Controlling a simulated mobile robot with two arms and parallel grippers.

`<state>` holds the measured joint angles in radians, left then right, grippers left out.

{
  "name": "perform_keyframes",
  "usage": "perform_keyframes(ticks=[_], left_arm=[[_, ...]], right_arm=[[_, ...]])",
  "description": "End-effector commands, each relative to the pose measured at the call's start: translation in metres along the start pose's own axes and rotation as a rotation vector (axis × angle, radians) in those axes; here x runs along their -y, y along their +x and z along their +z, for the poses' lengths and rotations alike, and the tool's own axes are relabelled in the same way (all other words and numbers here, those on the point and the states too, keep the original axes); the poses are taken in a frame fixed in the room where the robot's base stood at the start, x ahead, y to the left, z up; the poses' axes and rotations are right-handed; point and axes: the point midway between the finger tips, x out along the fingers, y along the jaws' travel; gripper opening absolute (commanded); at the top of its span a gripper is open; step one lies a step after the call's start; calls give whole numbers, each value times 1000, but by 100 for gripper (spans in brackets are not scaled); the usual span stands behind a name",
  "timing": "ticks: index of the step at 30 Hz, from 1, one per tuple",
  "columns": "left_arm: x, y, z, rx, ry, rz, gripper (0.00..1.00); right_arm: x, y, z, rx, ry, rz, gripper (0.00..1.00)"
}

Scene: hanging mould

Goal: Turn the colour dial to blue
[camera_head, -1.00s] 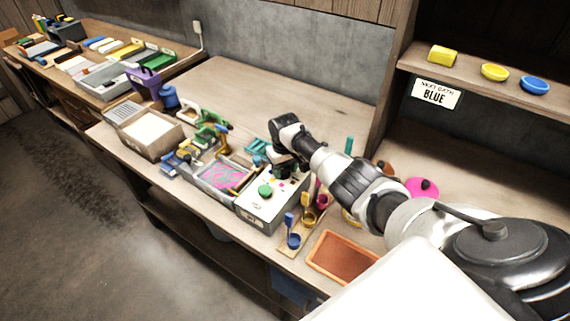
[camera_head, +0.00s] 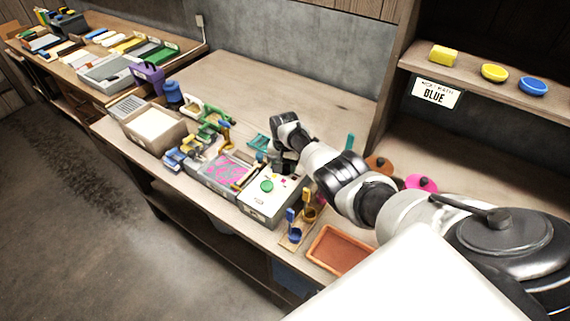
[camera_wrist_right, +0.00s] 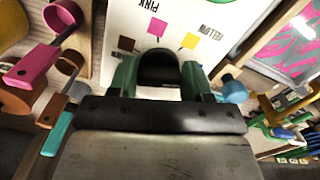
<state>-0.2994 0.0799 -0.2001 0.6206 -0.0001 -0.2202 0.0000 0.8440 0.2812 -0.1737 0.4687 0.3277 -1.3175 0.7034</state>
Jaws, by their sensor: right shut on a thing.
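The colour dial is a black knob (camera_wrist_right: 158,66) on a white-topped box (camera_head: 259,205). In the right wrist view, coloured squares lie around it: a yellow one (camera_wrist_right: 190,41), a pink one (camera_wrist_right: 157,27) and a brown one (camera_wrist_right: 127,43), with the words PINK and YELLOW readable. My right gripper (camera_wrist_right: 159,77) has green fingertips on both sides of the knob and is shut on it. In the head view, the right gripper (camera_head: 285,163) hides the dial. I cannot tell which colour the dial points to. My left gripper is not in view.
A green button (camera_head: 267,186) is on the box. Cups on a small stand (camera_head: 296,231), an orange tray (camera_head: 341,249) and a pink-patterned tray (camera_head: 226,170) are nearby.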

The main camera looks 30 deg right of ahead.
Motion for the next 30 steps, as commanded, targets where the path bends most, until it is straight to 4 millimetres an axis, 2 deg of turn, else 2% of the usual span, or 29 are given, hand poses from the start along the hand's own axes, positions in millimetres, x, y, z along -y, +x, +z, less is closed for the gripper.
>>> perform_keyframes(ticks=[19,20,24,30], left_arm=[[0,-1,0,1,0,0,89],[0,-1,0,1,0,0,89],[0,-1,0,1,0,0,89],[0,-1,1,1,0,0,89]], right_arm=[[1,-1,-1,-4,52,-2,25],[1,-1,-1,-4,52,-2,52],[1,-1,-1,-3,51,-2,74],[0,-1,-1,-2,50,-1,74]])
